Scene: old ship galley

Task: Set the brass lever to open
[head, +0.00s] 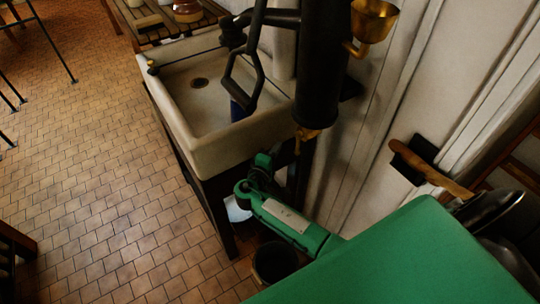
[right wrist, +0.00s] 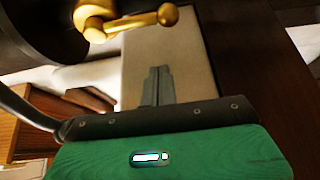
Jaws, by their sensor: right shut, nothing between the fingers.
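The brass lever (right wrist: 135,23) shows near the top of the right wrist view, a short bar with a round ball at its right end and a thicker hub at its left. In the head view a small brass part (head: 307,136) shows at the foot of the black pump column (head: 322,65). My right gripper (right wrist: 157,72) is shut and empty. Its fingertips lie below the lever in the right wrist view, apart from it in the picture; the depth gap is hard to judge. In the head view its fingertips are not clear. My left gripper is out of view.
A stone sink (head: 190,135) stands left of the pump, with a black pump handle (head: 243,75) hanging over it. A dark bucket (head: 273,262) is on the floor below my right arm. A wooden-handled thing (head: 430,170) is at the right wall. The tiled floor (head: 90,170) is open at left.

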